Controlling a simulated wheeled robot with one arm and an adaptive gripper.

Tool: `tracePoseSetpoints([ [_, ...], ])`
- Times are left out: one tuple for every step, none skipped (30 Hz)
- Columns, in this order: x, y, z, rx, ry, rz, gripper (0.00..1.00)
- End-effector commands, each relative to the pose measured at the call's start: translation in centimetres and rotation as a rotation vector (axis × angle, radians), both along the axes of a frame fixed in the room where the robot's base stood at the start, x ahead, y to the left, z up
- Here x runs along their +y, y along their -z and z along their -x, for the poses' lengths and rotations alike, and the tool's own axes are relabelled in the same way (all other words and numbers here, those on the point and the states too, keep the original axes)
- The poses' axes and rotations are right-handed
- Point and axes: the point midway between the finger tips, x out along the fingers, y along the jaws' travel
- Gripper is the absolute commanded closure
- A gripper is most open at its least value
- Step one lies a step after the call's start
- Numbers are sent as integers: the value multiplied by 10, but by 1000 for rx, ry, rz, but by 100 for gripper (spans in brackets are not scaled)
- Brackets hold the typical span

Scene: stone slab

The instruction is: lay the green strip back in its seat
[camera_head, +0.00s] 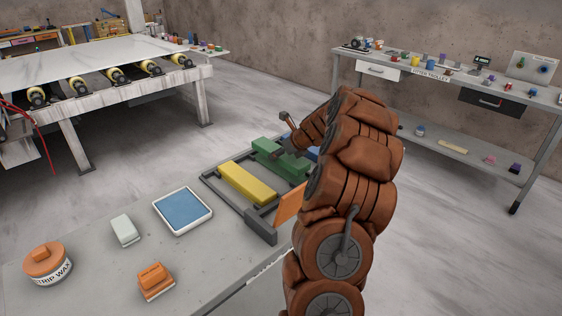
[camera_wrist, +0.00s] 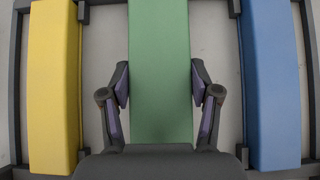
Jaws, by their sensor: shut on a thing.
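The green strip (camera_head: 278,157) is at the far part of a dark frame (camera_head: 212,187) on the grey bench, between the yellow and blue strips. My gripper (camera_head: 291,150) is at the strip, partly hidden by my arm. In the wrist view my gripper (camera_wrist: 160,88) has one finger on each side of the green strip (camera_wrist: 160,40), shut on it. The strip lines up roughly parallel with the yellow strip (camera_wrist: 54,80) and the blue strip (camera_wrist: 270,80). Whether it rests in the frame or hangs just above it, I cannot tell.
A blue pad in a white tray (camera_head: 156,215), a pale block (camera_head: 125,229), an orange block (camera_head: 155,281) and a wax tin (camera_head: 47,263) stand on the bench's near left. An orange piece (camera_head: 289,203) is partly hidden beside the frame. A roller table (camera_head: 100,60) stands behind.

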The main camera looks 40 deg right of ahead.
Motion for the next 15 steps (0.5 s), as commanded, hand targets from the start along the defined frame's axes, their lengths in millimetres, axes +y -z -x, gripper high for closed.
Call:
tracePoseSetpoints([
  [1, 4, 0, 0, -1, -2, 100],
  [1, 7, 0, 1, -1, -2, 100],
  [2, 12, -1, 2, -1, -4, 100],
  [2, 17, -1, 2, -2, -5, 100],
  [2, 21, 0, 2, -2, -6, 100],
  [2, 26, 0, 2, -1, -7, 100],
  [2, 29, 0, 2, -3, -6, 100],
  [2, 32, 0, 2, -3, -4, 100],
  [2, 34, 0, 1, -2, -4, 100],
  [2, 34, 0, 1, -1, -3, 100],
  [1, 34, 0, 1, -1, -1, 100],
  [1, 34, 0, 0, -1, -1, 100],
  [1, 34, 0, 0, -1, -1, 100],
  [1, 34, 0, 0, -1, -1, 100],
  [1, 34, 0, 0, -1, -1, 100],
])
